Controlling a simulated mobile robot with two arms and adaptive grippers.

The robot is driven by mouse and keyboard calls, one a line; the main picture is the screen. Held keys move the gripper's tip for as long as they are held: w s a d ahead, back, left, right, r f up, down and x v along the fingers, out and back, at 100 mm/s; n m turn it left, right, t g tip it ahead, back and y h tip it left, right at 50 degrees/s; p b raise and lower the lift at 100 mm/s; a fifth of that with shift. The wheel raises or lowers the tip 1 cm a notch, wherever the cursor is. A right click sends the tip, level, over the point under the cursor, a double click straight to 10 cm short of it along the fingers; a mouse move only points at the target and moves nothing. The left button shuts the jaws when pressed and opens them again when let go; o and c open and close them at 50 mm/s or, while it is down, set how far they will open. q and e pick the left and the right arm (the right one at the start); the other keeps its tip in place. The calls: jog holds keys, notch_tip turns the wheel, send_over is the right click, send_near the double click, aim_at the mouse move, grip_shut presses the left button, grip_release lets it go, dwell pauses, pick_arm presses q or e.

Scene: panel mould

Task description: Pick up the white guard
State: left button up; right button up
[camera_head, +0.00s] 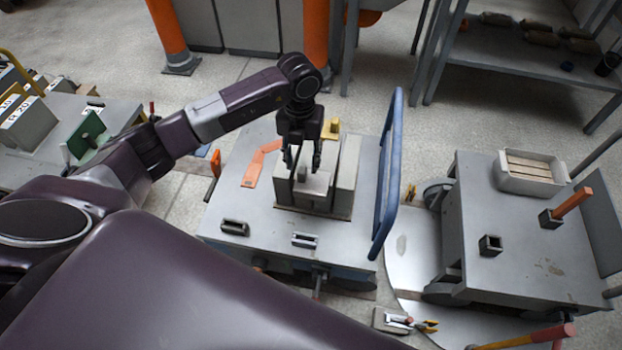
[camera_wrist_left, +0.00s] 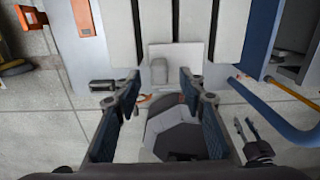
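The white guard (camera_head: 313,183) appears to be the pale plate with a small knob at the front of a grey block assembly on the middle cart. In the left wrist view the white plate (camera_wrist_left: 178,56) and its grey knob lie just beyond my fingertips. My left gripper (camera_head: 303,165) is above the assembly, pointing down, and partly hides it. In the left wrist view its two fingers (camera_wrist_left: 160,84) are spread apart with nothing held between them. A dark two-pronged part (camera_wrist_left: 250,133) at lower right may be my right gripper; I cannot be sure.
The grey cart (camera_head: 260,225) has a blue rail (camera_head: 388,175) close on the right. An orange piece (camera_head: 257,165) lies left of the blocks. Two small sockets sit near the cart's front edge. A second cart (camera_head: 520,250) with a white crate (camera_head: 531,188) stands at right.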

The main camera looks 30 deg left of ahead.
aim_at(302, 169)
pick_arm(q)
notch_tip(302, 169, down, 4)
jog(key=shift+s+f, duration=0.1)
grip_shut()
